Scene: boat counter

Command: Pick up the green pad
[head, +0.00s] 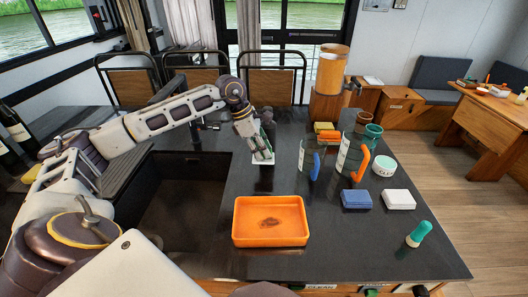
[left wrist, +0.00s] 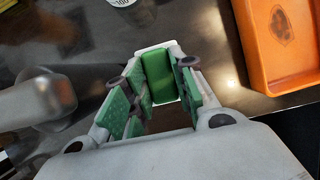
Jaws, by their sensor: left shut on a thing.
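The green pad (left wrist: 158,76), with a pale white edge or underside, sits between the fingers of my left gripper (left wrist: 150,100) in the left wrist view. The fingers, which have green inner faces, are shut on it. In the head view my left gripper (head: 260,150) points down over the dark counter, left of the clear pitchers. The pad is mostly hidden by the fingers there; its white part (head: 263,161) shows at the fingertips, and I cannot tell if it touches the counter. My right gripper is not in view.
An orange tray (head: 270,238) lies nearer on the counter. Two clear pitchers (head: 308,157) (head: 347,158), a white tub (head: 384,166), a blue pad (head: 356,198), a white pad (head: 398,199) and a green-topped brush (head: 418,234) stand to the right. A dark sink (head: 180,200) opens left.

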